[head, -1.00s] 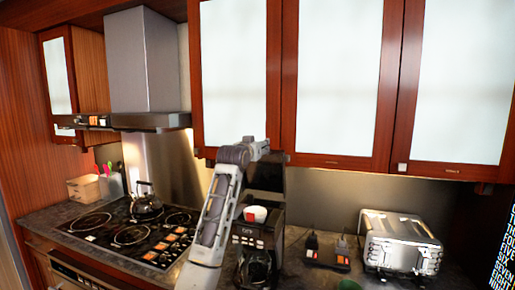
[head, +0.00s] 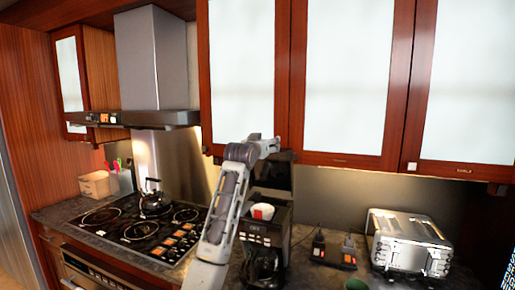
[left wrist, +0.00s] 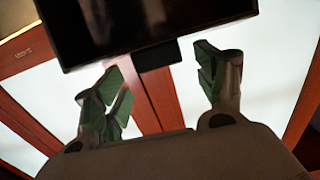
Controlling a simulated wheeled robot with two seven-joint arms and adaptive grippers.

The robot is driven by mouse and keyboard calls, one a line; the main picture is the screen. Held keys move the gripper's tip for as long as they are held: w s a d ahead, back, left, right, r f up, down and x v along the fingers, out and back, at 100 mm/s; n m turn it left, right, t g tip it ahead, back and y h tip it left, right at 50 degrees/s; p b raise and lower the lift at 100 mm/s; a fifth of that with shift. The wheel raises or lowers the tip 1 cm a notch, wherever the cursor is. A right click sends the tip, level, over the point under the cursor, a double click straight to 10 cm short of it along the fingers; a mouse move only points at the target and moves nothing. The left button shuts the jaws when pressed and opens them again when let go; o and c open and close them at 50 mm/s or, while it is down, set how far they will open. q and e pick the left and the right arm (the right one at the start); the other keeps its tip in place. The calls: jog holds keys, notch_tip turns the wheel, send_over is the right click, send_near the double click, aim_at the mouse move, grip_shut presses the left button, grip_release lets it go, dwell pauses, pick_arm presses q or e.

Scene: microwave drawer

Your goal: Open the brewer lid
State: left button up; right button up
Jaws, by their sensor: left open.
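The brewer (head: 264,238) is a black coffee maker on the counter, with a white cup-like basket (head: 262,211) showing in its top. Its dark lid (head: 272,176) stands raised, roughly upright, above the basket. My left gripper (head: 272,148) is at the lid's upper edge, just below the cabinets; its fingers are hard to make out there. In the left wrist view my left gripper (left wrist: 163,88) is open, with two green-padded fingers spread and nothing between them. A black panel (left wrist: 145,22), apparently the lid, lies beyond the fingertips. Contact cannot be told. My right gripper is out of view.
Wall cabinets (head: 345,80) hang close above the gripper. A stove (head: 145,222) with a kettle (head: 152,200) is left of the brewer. A toaster (head: 408,240) and a small dark item (head: 333,250) stand to its right.

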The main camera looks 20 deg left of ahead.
pick_arm(q)
jog(key=s, duration=1.1)
jog(key=shift+s, duration=0.3)
jog(key=shift+r, duration=0.1)
dwell(0.6)
